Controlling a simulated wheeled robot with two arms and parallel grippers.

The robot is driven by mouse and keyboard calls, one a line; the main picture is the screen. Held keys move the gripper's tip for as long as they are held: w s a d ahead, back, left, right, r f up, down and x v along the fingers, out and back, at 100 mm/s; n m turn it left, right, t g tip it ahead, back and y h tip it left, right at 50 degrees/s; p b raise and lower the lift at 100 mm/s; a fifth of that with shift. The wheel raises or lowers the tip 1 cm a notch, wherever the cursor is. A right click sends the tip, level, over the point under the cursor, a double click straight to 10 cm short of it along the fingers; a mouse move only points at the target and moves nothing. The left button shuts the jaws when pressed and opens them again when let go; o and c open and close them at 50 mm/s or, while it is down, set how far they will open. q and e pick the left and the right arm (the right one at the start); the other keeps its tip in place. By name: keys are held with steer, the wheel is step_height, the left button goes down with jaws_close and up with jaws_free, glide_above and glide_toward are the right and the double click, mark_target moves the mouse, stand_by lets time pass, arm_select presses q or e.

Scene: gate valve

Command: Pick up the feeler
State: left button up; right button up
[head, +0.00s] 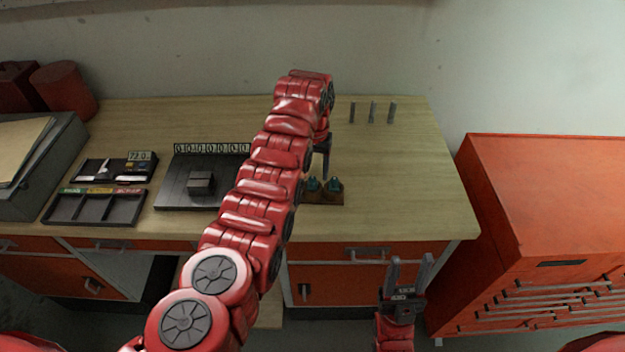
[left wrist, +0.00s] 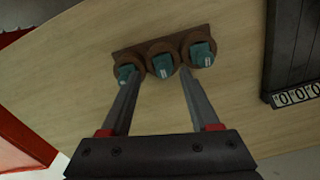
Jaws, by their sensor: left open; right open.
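No piece is clearly marked as the feeler, and I cannot tell which it is. Three slim grey pieces (head: 372,112) stand in a row at the back right of the bench. A brown block (head: 322,198) holds teal pieces (head: 333,185) in round sockets. The left wrist view shows three teal pieces (left wrist: 163,66), while my left arm hides part of the block in the head view. My left gripper (head: 322,160) is open and empty over the bench, its fingers pointing toward the block (left wrist: 128,52). My right gripper (head: 410,262) is open and empty before the bench front.
A dark plate (head: 175,188) with a grey block (head: 201,183) lies left of my left arm. A sorting tray (head: 94,208), a small display unit (head: 115,170) and a grey box (head: 60,160) stand further left. A red cabinet (head: 550,200) stands right.

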mark_target(312, 177)
arm_select(q)
steer(key=f, duration=0.2)
steer(key=shift+w+a+f, duration=0.25)
steer(key=shift+f, duration=0.65)
jaws_close()
